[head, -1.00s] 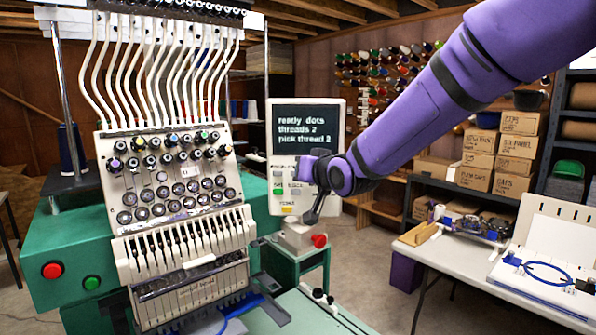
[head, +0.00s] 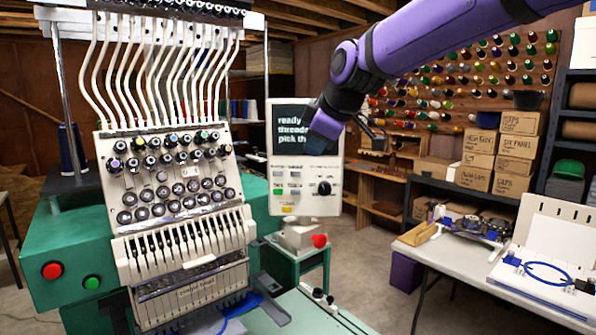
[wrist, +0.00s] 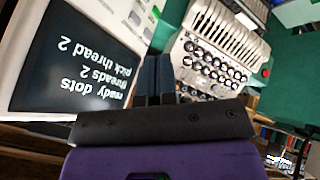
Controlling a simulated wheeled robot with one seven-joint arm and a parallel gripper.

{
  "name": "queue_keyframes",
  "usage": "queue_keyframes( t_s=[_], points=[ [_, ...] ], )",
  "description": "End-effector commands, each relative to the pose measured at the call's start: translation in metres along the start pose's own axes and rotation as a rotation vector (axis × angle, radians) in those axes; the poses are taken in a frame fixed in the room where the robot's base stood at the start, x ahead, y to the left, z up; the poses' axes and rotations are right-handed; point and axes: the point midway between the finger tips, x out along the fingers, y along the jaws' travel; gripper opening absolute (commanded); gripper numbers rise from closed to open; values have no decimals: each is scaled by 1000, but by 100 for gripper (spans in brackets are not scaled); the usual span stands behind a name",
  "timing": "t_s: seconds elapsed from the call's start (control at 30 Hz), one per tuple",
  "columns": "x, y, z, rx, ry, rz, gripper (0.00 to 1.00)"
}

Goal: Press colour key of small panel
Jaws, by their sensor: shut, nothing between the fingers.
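The small panel (head: 307,207) is a pale control box beside the embroidery machine. Its dark screen (head: 287,118) has white text, partly covered by my arm in the head view. The wrist view shows the screen (wrist: 75,62) upside down, reading "ready dots", "threads 2", "pick thread 2". Below the screen are several small grey keys, a green key (head: 278,191) and a black knob (head: 324,188). The key labels are too small to read, so I cannot tell which is the colour key. My gripper (head: 322,138) is shut and empty, in front of the screen's lower right.
The multi-needle machine (head: 183,190) stands close on the left, with red and green buttons on its body. A red knob (head: 319,241) is under the panel. A white table (head: 440,255) with hoops is at right. Shelves with boxes and a thread wall stand behind.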

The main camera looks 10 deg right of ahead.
Motion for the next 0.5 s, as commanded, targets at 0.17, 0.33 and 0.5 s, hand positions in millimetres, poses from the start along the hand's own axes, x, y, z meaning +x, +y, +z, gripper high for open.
queue_keyframes(
  t_s=[0.17,0.33,0.5],
  points=[
    [-6,-4,-1,-47,-8,-28,0],
    [-6,-4,-1,-49,-9,-30,0],
    [-5,-4,-1,-48,-9,-29,0]
  ],
)
